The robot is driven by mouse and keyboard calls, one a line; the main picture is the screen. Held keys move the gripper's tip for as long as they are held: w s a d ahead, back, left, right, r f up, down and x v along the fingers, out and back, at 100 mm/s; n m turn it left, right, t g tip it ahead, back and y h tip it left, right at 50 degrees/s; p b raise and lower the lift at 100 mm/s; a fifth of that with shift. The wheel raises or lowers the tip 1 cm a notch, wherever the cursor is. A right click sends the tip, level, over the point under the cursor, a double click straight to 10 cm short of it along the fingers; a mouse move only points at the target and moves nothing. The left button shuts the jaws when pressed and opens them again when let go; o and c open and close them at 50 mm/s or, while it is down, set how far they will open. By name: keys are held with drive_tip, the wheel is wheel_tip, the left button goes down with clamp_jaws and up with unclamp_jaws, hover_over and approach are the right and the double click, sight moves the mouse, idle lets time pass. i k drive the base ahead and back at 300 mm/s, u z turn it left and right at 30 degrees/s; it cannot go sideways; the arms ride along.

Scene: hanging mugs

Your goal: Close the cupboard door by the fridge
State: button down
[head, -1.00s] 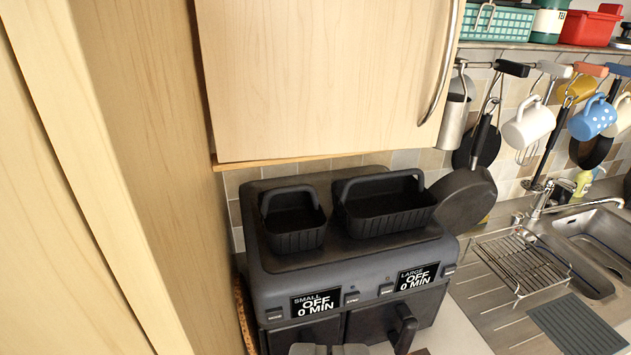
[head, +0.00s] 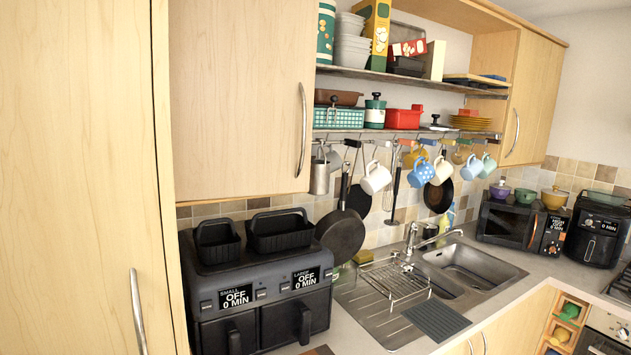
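The wooden wall cupboard door (head: 238,95) is in the upper left of the head view, beside a tall wooden front (head: 75,160). Its curved metal handle (head: 303,130) is near its right edge. The door looks flush or nearly flush with its cupboard; no inside shows, and I cannot tell whether a small gap is left. No fridge can be made out; the tall front has its own metal handle (head: 138,312). My gripper is not in view.
A black air fryer (head: 260,280) stands on the counter below the door. Hanging mugs (head: 376,178) and pans (head: 341,232) are to its right, above the sink (head: 465,268). Another wooden wall cupboard (head: 530,95) is at the far right.

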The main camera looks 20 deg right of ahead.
sight(242, 74)
drive_tip(key=z, duration=0.5)
drive_tip(key=i, duration=2.05)
drive_tip(key=u, duration=0.7)
